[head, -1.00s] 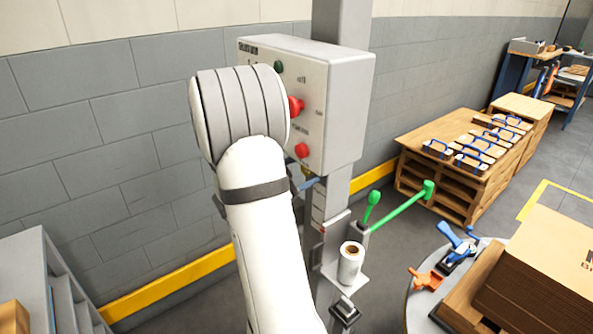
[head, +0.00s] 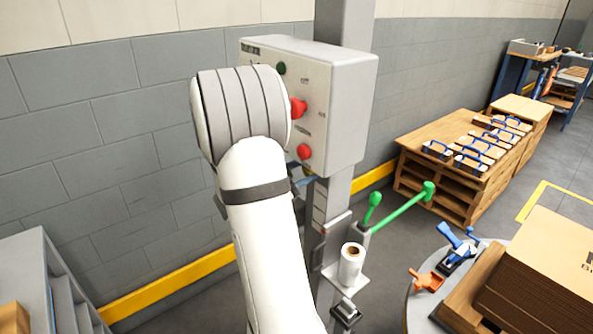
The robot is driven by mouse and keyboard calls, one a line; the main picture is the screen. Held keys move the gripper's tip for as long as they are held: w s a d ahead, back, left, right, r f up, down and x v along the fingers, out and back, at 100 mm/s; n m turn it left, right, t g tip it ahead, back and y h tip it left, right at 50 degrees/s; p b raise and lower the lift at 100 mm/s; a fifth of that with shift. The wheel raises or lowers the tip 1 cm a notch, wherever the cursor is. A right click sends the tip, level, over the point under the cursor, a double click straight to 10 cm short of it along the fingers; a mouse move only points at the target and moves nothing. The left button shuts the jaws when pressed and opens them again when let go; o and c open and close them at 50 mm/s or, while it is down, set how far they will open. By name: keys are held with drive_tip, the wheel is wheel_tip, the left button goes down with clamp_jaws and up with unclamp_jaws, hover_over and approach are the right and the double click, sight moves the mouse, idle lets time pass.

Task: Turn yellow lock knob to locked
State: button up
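A grey control box (head: 345,110) is mounted on an upright post in the middle of the head view. Its front face shows a green button (head: 281,69), a red knob (head: 298,108) and a red button (head: 304,152). The yellow lock knob cannot be made out clearly; my white arm covers the left and lower part of the box face. My gripper is hidden behind my own arm, so its fingers and any contact with the knob do not show.
Green-handled levers (head: 400,208) stick out below the box, above a white roll (head: 352,264) on a bracket. A round table with clamps (head: 458,250) and cardboard (head: 540,262) stands at lower right. A grey cabinet (head: 25,255) is at left.

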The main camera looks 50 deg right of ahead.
drive_tip(key=shift+n+p, duration=0.4)
drive_tip(key=n+p, duration=0.3)
drive_tip(key=shift+s+r, duration=0.1)
drive_tip(key=shift+r, duration=0.05)
drive_tip(key=n+p, duration=0.5)
drive_tip(key=p, duration=0.1)
drive_tip(key=n+p, duration=0.4)
drive_tip(key=shift+s+n+p, duration=0.1)
drive_tip(key=shift+n+p, duration=0.2)
drive_tip(key=shift+n, duration=0.1)
drive_tip(key=n+p, duration=0.3)
drive_tip(key=n, duration=0.1)
drive_tip(key=shift+f, duration=0.25)
drive_tip(key=shift+n+p, duration=0.3)
drive_tip(key=o, duration=1)
drive_tip(key=shift+r, duration=0.1)
